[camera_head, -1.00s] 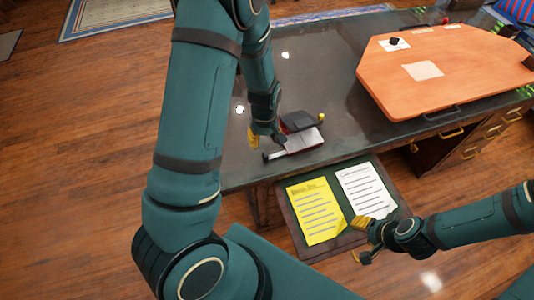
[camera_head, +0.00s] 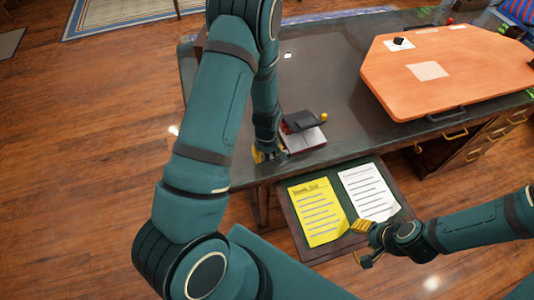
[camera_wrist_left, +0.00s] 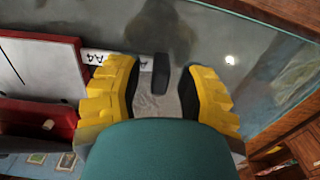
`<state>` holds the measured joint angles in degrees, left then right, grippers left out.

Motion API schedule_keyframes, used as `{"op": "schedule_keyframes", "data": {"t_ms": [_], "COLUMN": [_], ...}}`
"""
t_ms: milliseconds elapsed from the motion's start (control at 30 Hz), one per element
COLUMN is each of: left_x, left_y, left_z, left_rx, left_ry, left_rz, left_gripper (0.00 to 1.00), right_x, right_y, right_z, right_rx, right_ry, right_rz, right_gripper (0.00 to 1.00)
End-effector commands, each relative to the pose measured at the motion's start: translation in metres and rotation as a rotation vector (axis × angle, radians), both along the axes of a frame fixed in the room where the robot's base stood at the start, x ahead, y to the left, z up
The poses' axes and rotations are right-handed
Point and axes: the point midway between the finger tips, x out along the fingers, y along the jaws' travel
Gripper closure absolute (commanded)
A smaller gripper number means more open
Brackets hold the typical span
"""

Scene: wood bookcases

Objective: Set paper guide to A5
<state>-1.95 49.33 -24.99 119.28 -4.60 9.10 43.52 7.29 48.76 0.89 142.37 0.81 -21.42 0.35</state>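A hole punch with a dark lever (camera_head: 303,121) and a white and red base (camera_head: 305,140) sits on the dark desk near its front edge. In the left wrist view its pale guide strip (camera_wrist_left: 97,57) carries size marks, of which A4 reads clearly. The paper guide, a small dark upright tab (camera_wrist_left: 160,72), stands between my left fingers, with gaps visible on both sides. My left gripper (camera_head: 268,154) is open at the punch's left end; the guide is hidden there in the head view. My right gripper (camera_head: 366,241) is open and empty by the drawer's right side.
An open drawer (camera_head: 300,247) below the desk holds a yellow sheet (camera_head: 320,212) and a white sheet (camera_head: 369,191). An orange board (camera_head: 455,70) covers the desk's right part. The desk top (camera_head: 345,75) behind the punch is mostly clear.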

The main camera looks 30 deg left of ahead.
Motion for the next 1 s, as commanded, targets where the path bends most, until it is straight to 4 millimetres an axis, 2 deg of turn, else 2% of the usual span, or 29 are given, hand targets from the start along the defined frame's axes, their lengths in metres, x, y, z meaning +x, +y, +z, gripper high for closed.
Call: {"op": "schedule_keyframes", "data": {"t_ms": [33,67,100,400,667,933,967,1000], "left_x": [0.0,0.0,0.0,0.001,0.027,0.03,0.03,0.03], "left_y": [0.0,0.0,0.0,-0.001,-0.021,-0.023,-0.023,-0.024], "left_z": [0.0,0.0,0.0,0.0,-0.001,0.0,0.0,0.0], "left_rx": [0.0,0.0,0.0,0.001,0.001,-0.001,-0.002,-0.002], "left_ry": [0.0,0.0,0.0,0.001,0.001,0.0,-0.001,-0.001], "left_rz": [0.0,0.0,0.0,-0.001,-0.004,-0.002,-0.002,-0.002], "left_gripper": [0.83,0.94,1.0,1.0,1.0,1.0,0.77,0.63], "right_x": [0.0,0.0,0.0,0.0,-0.001,-0.001,-0.001,-0.001], "right_y": [0.0,0.0,0.0,0.0,0.0,0.0,0.0,0.0], "right_z": [0.0,0.0,0.0,0.0,-0.004,-0.004,-0.004,-0.004], "right_rx": [0.0,0.0,0.0,0.0,0.0,0.0,0.0,0.0], "right_ry": [0.0,0.0,0.0,0.0,0.002,0.002,0.003,0.002], "right_rz": [0.0,0.0,0.0,0.0,0.002,0.002,0.002,0.002], "right_gripper": [0.53,0.53,0.53,0.53,0.53,0.53,0.53,0.53]}}
